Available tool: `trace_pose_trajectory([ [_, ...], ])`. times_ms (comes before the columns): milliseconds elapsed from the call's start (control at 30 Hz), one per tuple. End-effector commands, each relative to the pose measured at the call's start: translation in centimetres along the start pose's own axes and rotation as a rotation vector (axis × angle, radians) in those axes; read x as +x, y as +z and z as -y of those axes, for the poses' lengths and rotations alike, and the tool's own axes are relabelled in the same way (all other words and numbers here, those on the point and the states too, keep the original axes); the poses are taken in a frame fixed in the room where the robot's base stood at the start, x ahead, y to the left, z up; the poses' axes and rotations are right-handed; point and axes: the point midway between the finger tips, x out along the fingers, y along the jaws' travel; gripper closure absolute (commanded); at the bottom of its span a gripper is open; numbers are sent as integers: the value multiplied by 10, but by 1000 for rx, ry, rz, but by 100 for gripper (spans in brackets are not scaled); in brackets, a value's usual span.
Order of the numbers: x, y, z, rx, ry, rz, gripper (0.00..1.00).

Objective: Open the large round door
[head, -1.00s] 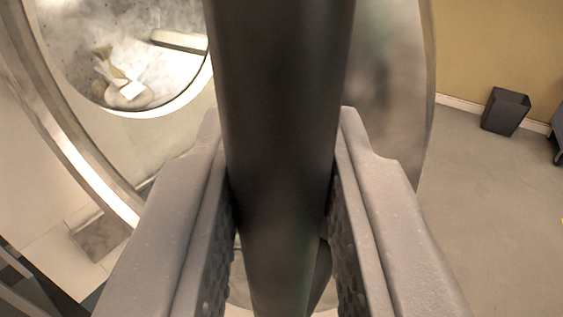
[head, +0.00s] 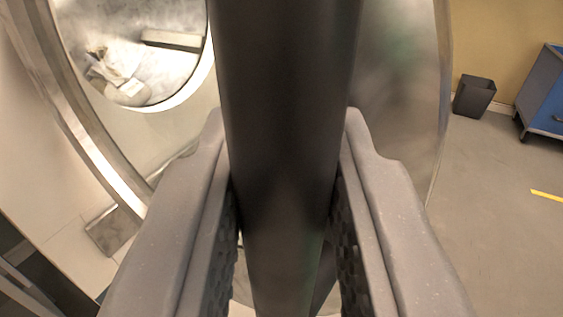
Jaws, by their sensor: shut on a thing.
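The large round door (head: 402,95) is a shiny metal disc that shows to the right of a thick dark bar, its edge curving down the picture. The dark bar (head: 285,120) runs upright through the middle, close to the camera, and looks like the door's handle. My gripper (head: 288,225) is shut on this bar, one grey finger on each side. The round opening (head: 135,50) with a metal rim is at the upper left, with light crumpled items inside. The bar hides the part between opening and door.
A dark bin (head: 474,97) stands by the wall at the right. A blue cabinet on wheels (head: 545,95) is at the far right edge. The grey floor at the right is clear, with a yellow mark (head: 546,195) on it.

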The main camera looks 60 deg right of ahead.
Motion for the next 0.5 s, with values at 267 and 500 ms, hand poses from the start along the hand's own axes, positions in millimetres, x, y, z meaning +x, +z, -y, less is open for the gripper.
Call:
trace_pose_trajectory([
  [267, -5, -1, 6, 0, 20, -3, 100],
  [500, -6, -1, 7, 1, 23, -2, 100],
])
